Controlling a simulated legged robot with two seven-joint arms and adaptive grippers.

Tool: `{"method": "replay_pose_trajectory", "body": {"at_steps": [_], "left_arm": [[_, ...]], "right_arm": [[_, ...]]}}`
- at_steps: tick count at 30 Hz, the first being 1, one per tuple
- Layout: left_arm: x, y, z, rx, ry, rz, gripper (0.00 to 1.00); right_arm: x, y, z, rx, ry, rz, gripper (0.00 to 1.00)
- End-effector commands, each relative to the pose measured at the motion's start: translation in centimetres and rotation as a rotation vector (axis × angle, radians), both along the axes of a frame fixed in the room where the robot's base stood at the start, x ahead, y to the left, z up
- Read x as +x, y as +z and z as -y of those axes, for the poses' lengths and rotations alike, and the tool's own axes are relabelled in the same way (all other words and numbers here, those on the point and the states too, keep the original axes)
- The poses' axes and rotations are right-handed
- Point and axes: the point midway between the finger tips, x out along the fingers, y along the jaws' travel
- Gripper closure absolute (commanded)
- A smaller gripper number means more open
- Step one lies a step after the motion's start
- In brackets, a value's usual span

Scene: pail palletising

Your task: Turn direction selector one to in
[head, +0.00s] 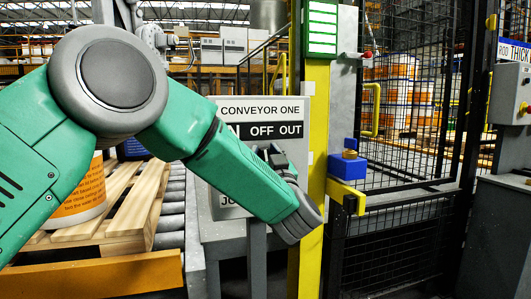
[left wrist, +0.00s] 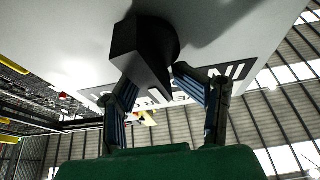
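The grey control panel (head: 291,105) reads "CONVEYOR ONE", with a black strip (head: 275,130) below showing "OFF" and "OUT"; my left arm covers the strip's left end. In the left wrist view a black selector knob (left wrist: 145,50) with a pointed handle stands out from the panel face (left wrist: 75,45). My left gripper (left wrist: 155,80) is open, its two dark fingers apart, with the knob's handle at the fingertips. I cannot tell whether they touch it. In the head view my left gripper (head: 275,157) is in front of the panel, partly hidden by my wrist. My right gripper is not in view.
A yellow post (head: 313,150) stands just right of the panel, with a blue box (head: 347,167) beside it and a mesh fence (head: 410,110) beyond.

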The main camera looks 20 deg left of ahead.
Motion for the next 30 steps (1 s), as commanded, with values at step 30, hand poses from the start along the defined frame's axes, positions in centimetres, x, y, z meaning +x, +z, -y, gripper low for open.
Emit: {"method": "replay_pose_trajectory", "body": {"at_steps": [30], "left_arm": [[-5.1, -2.4, 4.0, 0.002, 0.000, 0.001, 0.66]], "right_arm": [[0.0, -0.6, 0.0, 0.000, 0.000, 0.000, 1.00]]}}
